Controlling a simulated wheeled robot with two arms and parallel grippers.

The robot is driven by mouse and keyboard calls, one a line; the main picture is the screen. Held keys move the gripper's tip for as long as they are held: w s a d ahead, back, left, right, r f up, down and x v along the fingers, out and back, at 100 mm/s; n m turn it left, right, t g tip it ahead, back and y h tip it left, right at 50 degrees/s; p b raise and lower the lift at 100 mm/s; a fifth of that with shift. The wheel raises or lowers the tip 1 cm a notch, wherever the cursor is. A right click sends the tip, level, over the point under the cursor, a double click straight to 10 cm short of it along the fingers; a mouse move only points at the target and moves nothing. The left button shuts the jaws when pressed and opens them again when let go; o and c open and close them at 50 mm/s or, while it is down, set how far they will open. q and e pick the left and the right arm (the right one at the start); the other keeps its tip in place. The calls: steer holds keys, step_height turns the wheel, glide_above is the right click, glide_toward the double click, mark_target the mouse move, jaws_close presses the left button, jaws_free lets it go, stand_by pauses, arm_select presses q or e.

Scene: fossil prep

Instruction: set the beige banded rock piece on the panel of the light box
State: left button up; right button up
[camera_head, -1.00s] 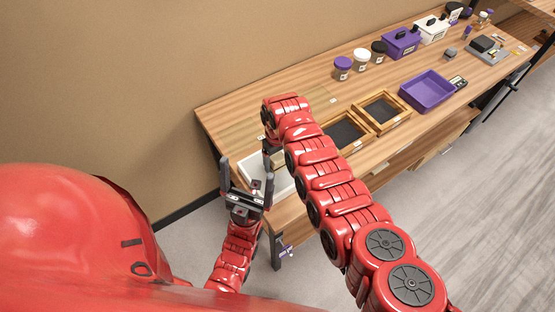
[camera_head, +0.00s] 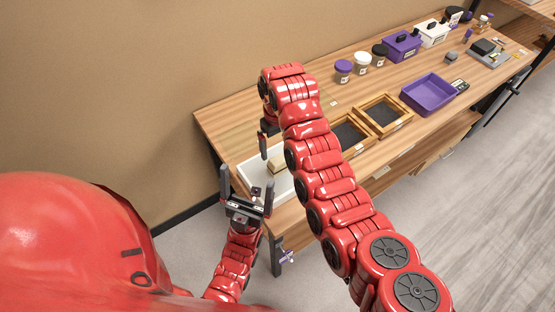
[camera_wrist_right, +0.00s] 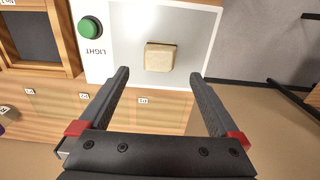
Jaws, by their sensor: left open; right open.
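The beige rock piece (camera_head: 276,166) rests on the pale panel of the white light box (camera_head: 284,187) at the table's near left end. In the right wrist view the rock piece (camera_wrist_right: 160,57) lies on the light box (camera_wrist_right: 195,25), away from its edges; its banding cannot be made out. My right gripper (camera_head: 266,148) is open, above and beside the rock. In the right wrist view the right gripper's fingertips (camera_wrist_right: 160,72) are apart, with nothing between them. My left gripper (camera_head: 247,178) is open and empty, in front of the light box.
A green button (camera_wrist_right: 90,27) marked LIGHT sits on the box. Wooden framed trays (camera_head: 383,95) and a purple tray (camera_head: 430,76) stand to the right on the table. Jars (camera_head: 361,62) and a purple case (camera_head: 401,46) stand behind. My right arm covers part of the table.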

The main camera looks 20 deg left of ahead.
mark_target(278, 161)
steer(key=shift+r+p, duration=0.65)
steer(key=shift+r, duration=0.9)
